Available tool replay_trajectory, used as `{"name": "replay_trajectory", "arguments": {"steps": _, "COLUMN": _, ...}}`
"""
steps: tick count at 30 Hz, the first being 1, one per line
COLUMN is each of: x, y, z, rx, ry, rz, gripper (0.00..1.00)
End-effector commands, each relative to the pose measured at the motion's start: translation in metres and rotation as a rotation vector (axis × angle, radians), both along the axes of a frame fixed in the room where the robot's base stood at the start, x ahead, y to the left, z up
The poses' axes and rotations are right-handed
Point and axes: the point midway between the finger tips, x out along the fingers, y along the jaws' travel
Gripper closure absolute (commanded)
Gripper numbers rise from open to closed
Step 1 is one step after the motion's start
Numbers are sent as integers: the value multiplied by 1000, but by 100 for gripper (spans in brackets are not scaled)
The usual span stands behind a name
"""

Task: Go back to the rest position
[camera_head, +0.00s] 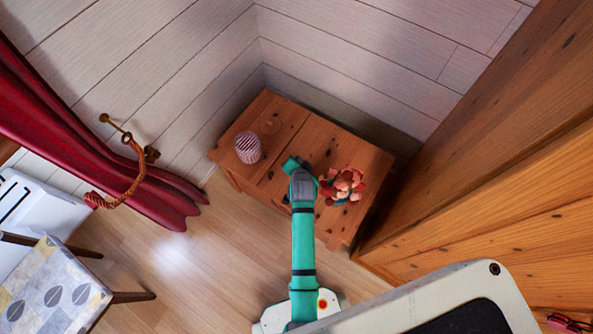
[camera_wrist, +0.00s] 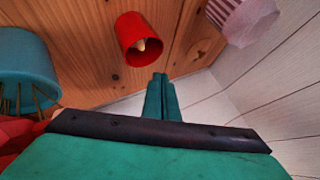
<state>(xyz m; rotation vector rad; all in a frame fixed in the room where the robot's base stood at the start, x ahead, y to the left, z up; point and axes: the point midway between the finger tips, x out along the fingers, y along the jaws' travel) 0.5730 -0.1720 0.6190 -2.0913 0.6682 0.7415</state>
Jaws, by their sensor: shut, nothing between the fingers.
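My arm reaches up from the bottom of the head view, and my gripper (camera_head: 292,163) is over a wooden cabinet top (camera_head: 310,136) in the corner. In the wrist view my gripper (camera_wrist: 160,84) has its two green fingers together, with nothing between them. Ahead of the fingertips is a red cup-like thing (camera_wrist: 138,42) with a pale tip inside, apart from them. I cannot make it out in the head view.
A striped pink-and-white shade or cup (camera_head: 248,147) stands left on the cabinet; a red and pink bunch (camera_head: 341,185) is close right of my gripper. A teal pot (camera_wrist: 26,72) is near left in the wrist view. Wooden panelling (camera_head: 480,205) rises right; a red curtain (camera_head: 95,145) hangs left.

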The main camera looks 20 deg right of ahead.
Motion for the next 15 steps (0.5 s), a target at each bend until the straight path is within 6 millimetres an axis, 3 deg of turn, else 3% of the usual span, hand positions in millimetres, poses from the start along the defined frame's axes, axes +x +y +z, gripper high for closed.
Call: {"name": "replay_trajectory", "arguments": {"steps": 15, "x": 0, "y": 0, "z": 8, "rx": 0, "ry": 0, "rz": 0, "gripper": 100}}
